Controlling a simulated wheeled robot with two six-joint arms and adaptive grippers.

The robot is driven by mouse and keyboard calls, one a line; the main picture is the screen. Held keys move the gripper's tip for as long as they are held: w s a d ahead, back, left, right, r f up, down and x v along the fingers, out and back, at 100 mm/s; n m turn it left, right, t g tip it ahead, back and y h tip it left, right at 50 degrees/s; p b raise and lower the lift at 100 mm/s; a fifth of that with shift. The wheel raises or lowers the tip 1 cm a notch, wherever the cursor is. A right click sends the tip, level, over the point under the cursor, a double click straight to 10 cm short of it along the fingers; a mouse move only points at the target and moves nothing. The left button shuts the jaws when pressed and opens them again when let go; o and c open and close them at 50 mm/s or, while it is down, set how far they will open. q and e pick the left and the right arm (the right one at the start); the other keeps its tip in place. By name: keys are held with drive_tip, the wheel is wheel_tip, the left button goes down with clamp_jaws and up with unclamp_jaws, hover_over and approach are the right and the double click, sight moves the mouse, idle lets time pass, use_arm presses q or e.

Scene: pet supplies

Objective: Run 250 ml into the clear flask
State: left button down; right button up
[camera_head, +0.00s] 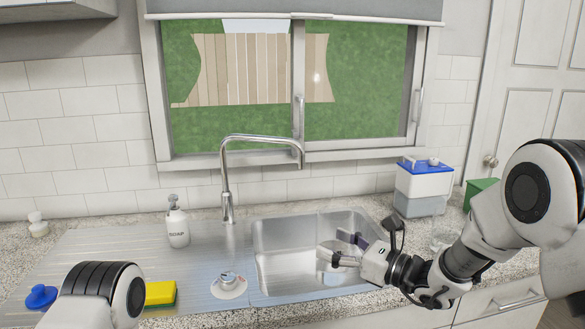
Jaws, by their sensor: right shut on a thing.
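My right gripper (347,249) reaches in from the right over the sink basin and is shut on a pale see-through thing, which looks like the clear flask (325,251). Its outline is faint against the steel, so its tilt and any contents cannot be told. The chrome faucet (262,138) stands behind the sink (285,238); its spout end is above and behind the gripper, apart from it. No stream of water shows. A round fitting with a metal top (228,283) sits on the drainboard left of the basin. My left gripper is out of view; only part of my left arm shows.
A white soap bottle (177,225) stands left of the faucet. A yellow sponge (160,293) and a blue object (41,296) lie at the front left. The drainboard's middle is clear.

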sight(348, 268)
drive_tip(key=shift+s+f, duration=0.25)
drive_tip(key=shift+s, duration=0.1)
drive_tip(key=shift+s+d+f, duration=0.15)
drive_tip(key=shift+f, duration=0.05)
drive_tip(key=shift+m+t+h, duration=0.3)
drive_tip(key=shift+t, duration=0.1)
drive_tip(key=d+f, duration=0.2)
drive_tip(key=f, duration=0.1)
drive_tip(key=d+f, duration=0.1)
drive_tip(key=f, duration=0.1)
drive_tip(key=shift+w+f, duration=0.15)
drive_tip(key=shift+w, duration=0.25)
drive_tip(key=s+d+f, duration=0.5)
drive_tip(key=d+f, duration=0.1)
drive_tip(key=f, duration=0.4)
drive_tip(key=s+f, duration=0.2)
drive_tip(key=s, duration=0.5)
drive_tip(key=s+d+f+n+g+y, duration=0.1)
drive_tip(key=s+f, duration=0.2)
drive_tip(key=s, duration=0.4)
drive_tip(key=shift+d, duration=0.25)
